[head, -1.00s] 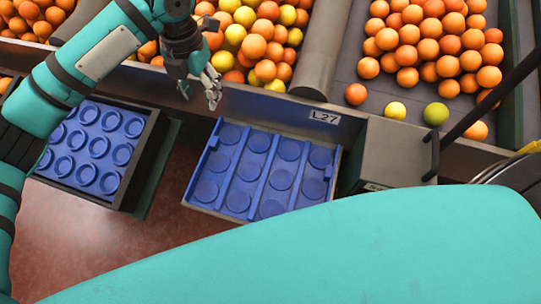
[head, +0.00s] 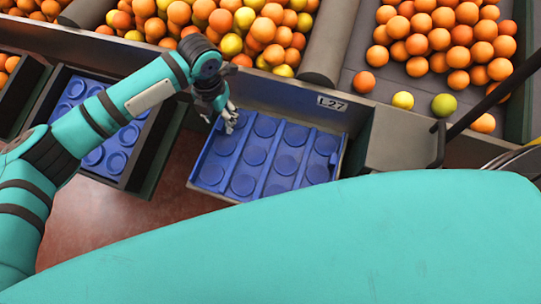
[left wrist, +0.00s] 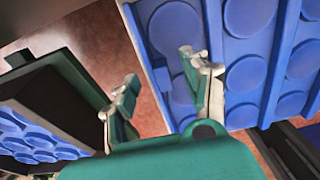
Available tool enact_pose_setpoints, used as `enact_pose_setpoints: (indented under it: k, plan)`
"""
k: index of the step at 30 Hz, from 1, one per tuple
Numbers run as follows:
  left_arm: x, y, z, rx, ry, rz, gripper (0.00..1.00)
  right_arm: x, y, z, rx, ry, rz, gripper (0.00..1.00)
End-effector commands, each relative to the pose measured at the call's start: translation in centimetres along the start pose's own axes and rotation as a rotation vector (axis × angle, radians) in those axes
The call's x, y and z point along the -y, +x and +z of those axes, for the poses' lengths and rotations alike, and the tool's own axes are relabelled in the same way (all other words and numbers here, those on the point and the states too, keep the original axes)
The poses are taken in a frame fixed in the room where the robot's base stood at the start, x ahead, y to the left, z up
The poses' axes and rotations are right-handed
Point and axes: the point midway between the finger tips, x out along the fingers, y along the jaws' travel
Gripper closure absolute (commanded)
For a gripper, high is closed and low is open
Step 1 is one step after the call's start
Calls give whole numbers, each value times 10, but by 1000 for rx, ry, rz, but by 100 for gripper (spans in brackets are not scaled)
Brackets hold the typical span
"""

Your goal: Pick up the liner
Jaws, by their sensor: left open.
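A blue liner (head: 268,163) with rows of round recesses lies in the shallow grey tray below the L27 label. My left gripper (head: 222,119) is open and empty, pointing down at the liner's upper left corner in the head view. In the left wrist view the liner (left wrist: 247,70) fills the upper right. There the open fingers of my left gripper (left wrist: 160,78) appear on either side of the tray's edge, one over the liner and one outside it. I cannot tell whether they touch it. My right gripper is not in view.
Another blue liner (head: 93,157) sits in a dark crate (head: 152,147) at the left; that crate also shows in the left wrist view (left wrist: 45,85). Oranges and yellow fruit (head: 262,30) fill the bins behind. The L27 metal wall (head: 290,100) borders the liner's far side. Reddish floor lies between.

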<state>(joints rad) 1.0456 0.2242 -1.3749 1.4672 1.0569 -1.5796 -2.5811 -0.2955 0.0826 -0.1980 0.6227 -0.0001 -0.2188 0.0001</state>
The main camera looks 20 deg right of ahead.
Motion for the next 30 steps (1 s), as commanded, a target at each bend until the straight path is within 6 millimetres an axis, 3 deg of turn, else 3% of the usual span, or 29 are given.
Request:
enact_pose_setpoints:
  k: [4, 12, 23, 30]
  plan:
    - [0, 17, 0, 0, -2, 0, 52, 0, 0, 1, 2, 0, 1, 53]
    - [0, 21, 0, 1, -1, 1, 52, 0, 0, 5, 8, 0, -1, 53]
    - [0, 20, 1, 1, -1, 1, 98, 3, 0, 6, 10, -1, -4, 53]
    - [0, 20, 1, 2, -1, 0, 100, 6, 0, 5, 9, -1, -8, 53]
